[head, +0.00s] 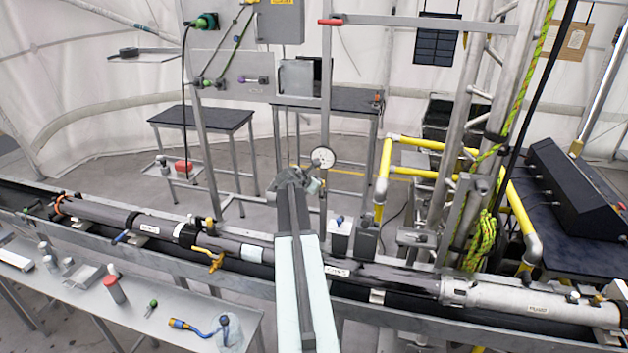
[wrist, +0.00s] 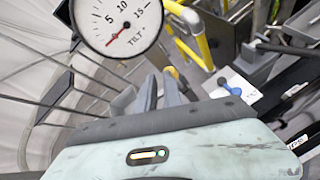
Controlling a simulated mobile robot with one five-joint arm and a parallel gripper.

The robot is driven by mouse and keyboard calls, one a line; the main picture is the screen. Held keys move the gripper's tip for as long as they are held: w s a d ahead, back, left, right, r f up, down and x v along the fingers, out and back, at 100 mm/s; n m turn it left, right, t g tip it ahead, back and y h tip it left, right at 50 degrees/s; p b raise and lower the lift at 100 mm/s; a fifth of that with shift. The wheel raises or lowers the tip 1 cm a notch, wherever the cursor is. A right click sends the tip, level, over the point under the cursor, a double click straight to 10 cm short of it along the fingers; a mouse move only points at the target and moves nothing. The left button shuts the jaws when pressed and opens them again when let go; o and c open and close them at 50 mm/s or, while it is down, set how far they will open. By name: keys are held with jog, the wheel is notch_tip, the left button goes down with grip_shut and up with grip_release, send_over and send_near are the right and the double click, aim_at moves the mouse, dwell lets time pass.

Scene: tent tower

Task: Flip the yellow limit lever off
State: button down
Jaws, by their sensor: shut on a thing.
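My gripper (wrist: 160,88) reaches out beside the round white tilt gauge. In the wrist view its two grey fingers are close together. A small yellow piece, seemingly the yellow limit lever (wrist: 172,73), shows at the fingertips; most of it is hidden by the fingers. Which way the lever points cannot be told. In the head view my gripper (head: 296,182) is just left of and below the gauge, and the wrist hides the fingertips. The tilt gauge (wrist: 120,24) fills the upper left of the wrist view, with its red needle near the low end; it also shows in the head view (head: 322,157).
Yellow pipes (head: 384,165) and a metal truss stand to the right. A blue-knobbed box (head: 340,236) is near my arm. A bench (head: 185,320) with loose tools is at front left.

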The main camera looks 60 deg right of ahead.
jog(key=w+a+r+p, duration=0.1)
jog(key=a+r+p, duration=0.5)
jog(key=r+p, duration=0.4)
jog(key=shift+w, duration=0.15)
